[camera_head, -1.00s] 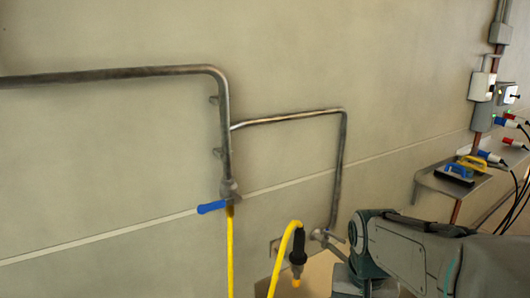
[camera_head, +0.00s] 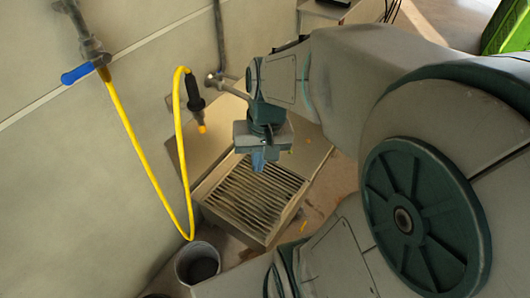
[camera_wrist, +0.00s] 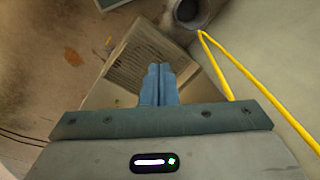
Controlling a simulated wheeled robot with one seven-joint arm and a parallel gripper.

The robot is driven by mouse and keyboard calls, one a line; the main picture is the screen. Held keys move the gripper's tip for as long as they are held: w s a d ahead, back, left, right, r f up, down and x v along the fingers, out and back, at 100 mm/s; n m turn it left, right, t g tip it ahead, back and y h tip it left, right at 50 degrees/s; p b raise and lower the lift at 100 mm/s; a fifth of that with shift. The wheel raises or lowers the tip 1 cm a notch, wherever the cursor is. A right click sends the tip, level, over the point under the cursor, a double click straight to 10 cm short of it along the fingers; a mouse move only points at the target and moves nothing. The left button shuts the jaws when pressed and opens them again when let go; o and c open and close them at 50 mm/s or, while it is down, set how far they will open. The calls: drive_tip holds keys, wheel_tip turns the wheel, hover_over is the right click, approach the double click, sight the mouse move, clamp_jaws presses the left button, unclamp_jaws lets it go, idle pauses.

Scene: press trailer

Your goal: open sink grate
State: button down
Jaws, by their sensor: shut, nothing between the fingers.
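The sink grate (camera_head: 254,200) is a slatted panel lying flat in the low sink (camera_head: 219,215) by the wall. The grate also shows in the wrist view (camera_wrist: 140,62), ahead of the fingertips.
A yellow hose (camera_head: 140,142) hangs from a pipe with a blue handle (camera_head: 77,74), left of the sink. A grey bucket (camera_head: 197,264) stands at the sink's front left. The wall is close behind. A green crate (camera_head: 507,27) is far off at upper right.

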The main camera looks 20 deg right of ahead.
drive_tip(key=w+d+f+m+y+b, duration=0.1)
drive_tip(key=d+f+m+y+b, duration=0.3)
drive_tip(key=f, duration=0.7)
drive_tip(key=w+d+f+m+t+y+b, duration=0.1)
drive_tip(key=d+f+m+y+b, duration=0.25)
drive_tip(key=f+b, duration=0.5)
drive_tip(key=w+d+f+m+y+b, duration=0.25)
drive_tip(key=f+m+y+b, duration=0.2)
drive_tip(key=f, duration=0.75)
drive_tip(key=s+d+f+m+t+h+b, duration=0.15)
drive_tip(key=d+f+m+t+b, duration=0.3)
drive_tip(key=f, duration=0.45)
drive_tip(key=s+d+f+m+t+h+b, duration=0.1)
drive_tip(key=s+d+f+m+t+b, duration=0.15)
drive_tip(key=f+m+t, duration=0.45)
drive_tip(key=s+d+f+m+t+h+b, duration=0.1)
drive_tip(key=d+f+m+t+b, duration=0.3)
drive_tip(key=f, duration=0.7)
drive_tip(key=shift+n+g, duration=0.35)
drive_tip(key=b+x, duration=0.1)
drive_tip(key=x, duration=0.2)
drive_tip(key=b+x, duration=0.1)
drive_tip(key=x, duration=0.2)
drive_tip(key=b+x, duration=0.1)
drive_tip(key=x, duration=0.2)
drive_tip(key=shift+w+d+f, duration=0.2)
drive_tip(key=shift+w, duration=0.2)
drive_tip(key=shift+r, duration=0.15)
